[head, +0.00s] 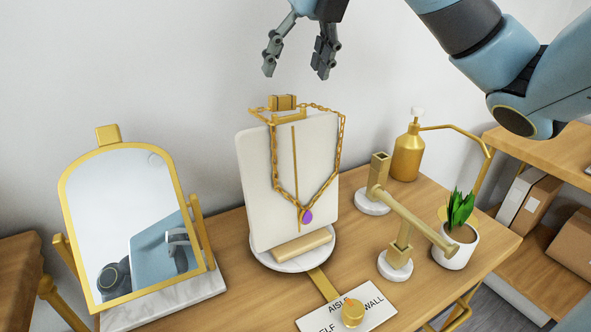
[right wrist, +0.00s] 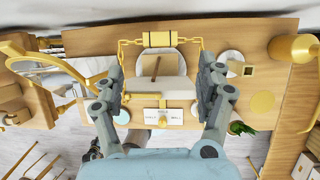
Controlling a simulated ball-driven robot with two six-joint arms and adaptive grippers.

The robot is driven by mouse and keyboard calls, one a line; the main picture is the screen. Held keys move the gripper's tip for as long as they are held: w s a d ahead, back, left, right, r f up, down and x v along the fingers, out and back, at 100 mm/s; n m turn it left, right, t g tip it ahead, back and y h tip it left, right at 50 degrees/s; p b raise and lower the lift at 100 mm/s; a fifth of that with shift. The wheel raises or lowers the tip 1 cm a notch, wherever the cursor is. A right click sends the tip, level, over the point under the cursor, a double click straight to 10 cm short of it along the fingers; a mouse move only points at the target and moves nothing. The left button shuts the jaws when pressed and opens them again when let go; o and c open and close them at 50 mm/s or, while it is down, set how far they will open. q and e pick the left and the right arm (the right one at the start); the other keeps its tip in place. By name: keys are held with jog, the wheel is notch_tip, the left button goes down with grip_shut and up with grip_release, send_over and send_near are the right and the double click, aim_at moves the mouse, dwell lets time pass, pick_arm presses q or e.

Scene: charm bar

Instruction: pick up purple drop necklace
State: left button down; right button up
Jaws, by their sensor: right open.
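The purple drop necklace (head: 306,214) hangs on the white display stand (head: 258,205). Its gold chain (head: 341,140) loops over the gold top bar of the stand, and its purple pendant rests low on the front face. In the right wrist view the chain (right wrist: 129,43) spreads to both sides of the gold bar (right wrist: 159,39); the pendant cannot be made out there. My right gripper (head: 297,68) is open and empty above the stand, pointing down, apart from the chain. In the right wrist view its fingers (right wrist: 160,85) stand wide on either side of the stand.
A gold-framed mirror (head: 183,208) stands left of the stand. A gold T-bar holder (head: 408,214), a gold bottle (head: 407,154) and a potted plant (head: 459,245) stand to the right. A sign card (head: 377,313) lies in front. Shelves with boxes (head: 531,198) are at far right.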

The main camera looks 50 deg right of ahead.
aim_at(285, 96)
jog(key=x, duration=0.6)
jog(key=shift+w+d+f, duration=0.15)
jog(key=shift+w+f, duration=0.05)
jog(key=shift+w, duration=0.25)
jog(key=shift+c, duration=0.6)
jog(key=c, duration=0.5)
pick_arm(q)
jog(key=shift+r, duration=0.25)
pick_arm(e)
grip_shut()
